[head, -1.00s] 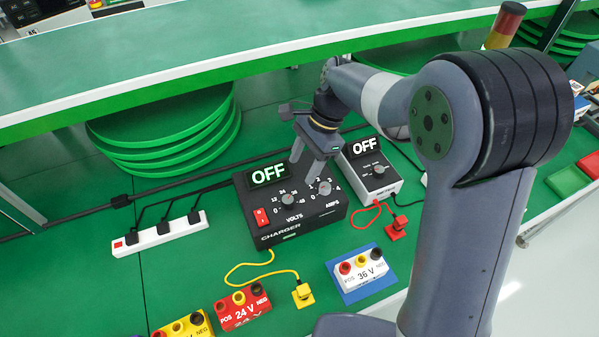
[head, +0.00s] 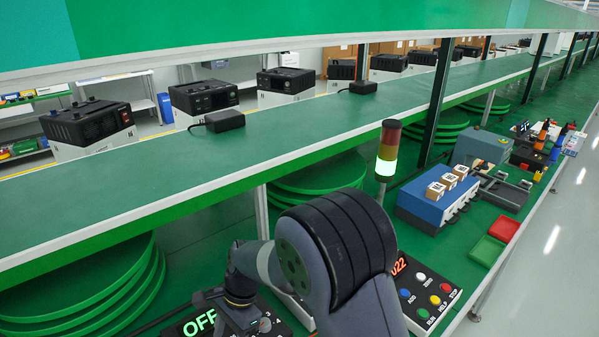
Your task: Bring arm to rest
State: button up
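My arm (head: 350,250) rises at the bottom middle of the head view, bent at the elbow. Its forearm reaches left and down to my gripper (head: 238,322) at the bottom edge. The gripper is over the black charger (head: 275,310), whose lit display reads OFF. The fingers are partly cut off by the frame edge, so I cannot tell whether they are open or touch the charger. The lower part of the charger is out of frame.
A shelf (head: 290,140) carrying black devices runs across above my arm. A lit signal tower (head: 388,150) stands just behind the elbow. A button panel (head: 425,292) is to its right, with a blue box (head: 437,205) and red and green trays (head: 504,229) beyond.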

jog(key=shift+x, duration=0.75)
jog(key=shift+n, duration=0.3)
jog(key=shift+r, duration=0.1)
